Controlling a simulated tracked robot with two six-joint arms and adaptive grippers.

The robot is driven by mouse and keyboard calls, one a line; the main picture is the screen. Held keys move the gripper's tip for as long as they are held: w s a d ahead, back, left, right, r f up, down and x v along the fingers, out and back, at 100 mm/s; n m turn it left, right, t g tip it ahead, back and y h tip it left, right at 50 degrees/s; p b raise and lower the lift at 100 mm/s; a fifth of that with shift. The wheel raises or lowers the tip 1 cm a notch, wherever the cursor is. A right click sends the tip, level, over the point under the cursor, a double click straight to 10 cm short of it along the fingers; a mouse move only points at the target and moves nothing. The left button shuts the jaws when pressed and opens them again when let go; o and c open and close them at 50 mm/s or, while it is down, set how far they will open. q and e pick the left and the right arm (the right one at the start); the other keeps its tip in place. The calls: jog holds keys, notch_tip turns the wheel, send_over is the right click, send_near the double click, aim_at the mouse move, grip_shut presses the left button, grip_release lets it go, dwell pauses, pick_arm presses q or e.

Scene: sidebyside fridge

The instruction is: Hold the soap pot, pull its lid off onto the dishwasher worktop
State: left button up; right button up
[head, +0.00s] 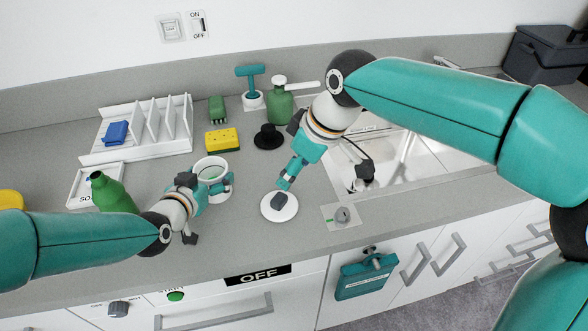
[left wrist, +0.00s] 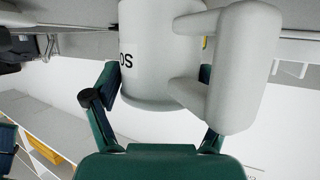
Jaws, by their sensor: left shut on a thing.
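The soap pot (head: 211,166) is a white mug-like pot, open at the top, with green inside. My left gripper (head: 206,188) is shut on it from the front; in the left wrist view the pot (left wrist: 150,55) shows part of its lettering and its thick handle (left wrist: 242,65), with fingers on both sides. The round white lid (head: 268,212) is off the pot, over the worktop to its right. A dark piece, knob or fingertip, is at its centre. My right gripper (head: 284,186) points down at the lid. I cannot tell whether it grips the lid.
The grey worktop (head: 240,235) has free room in front. A green bottle (head: 110,194) stands left of the pot, close to my left arm. Behind are a yellow sponge (head: 222,140), a black hat-shaped stopper (head: 268,137) and a white rack (head: 150,125). The sink (head: 425,165) is right.

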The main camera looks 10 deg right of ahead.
pick_arm(q)
jog(key=shift+s+f, duration=0.1)
jog(key=shift+f, duration=0.15)
jog(key=o, duration=1.4)
jog(key=shift+r, duration=0.1)
jog(key=shift+r, duration=0.1)
jog(key=shift+s+a+r, duration=0.15)
jog(key=shift+s+a, duration=0.05)
jog(key=v, duration=1.1)
jog(key=shift+s, duration=0.2)
